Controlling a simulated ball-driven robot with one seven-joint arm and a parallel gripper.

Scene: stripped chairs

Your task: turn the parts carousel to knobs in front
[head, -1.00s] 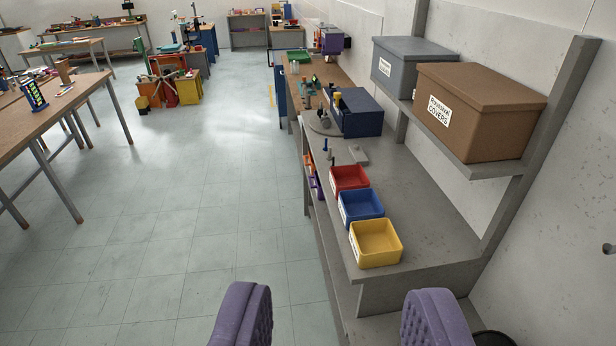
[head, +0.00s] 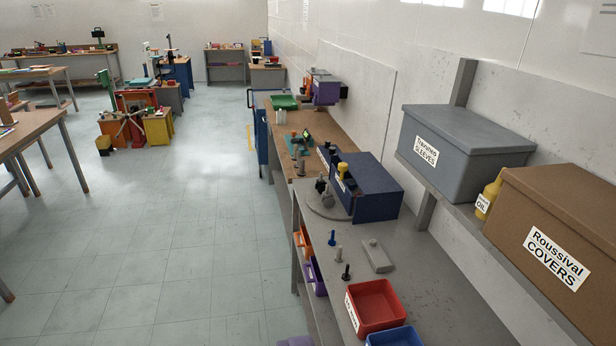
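A yellow-topped piece (head: 342,170), a black-topped piece and a grey round piece stand at the box's near left side. I cannot read which are knobs. Only a purple sliver, apparently a fingertip of my gripper (head: 296,341), shows at the bottom edge, well short of the carousel. Its opening is out of view.
A red bin (head: 376,307) and a blue bin (head: 394,337) sit on the near bench. Blue, grey and black upright pieces and a grey block (head: 377,256) stand beyond them. A shelf with grey (head: 462,150) and brown boxes overhangs the right.

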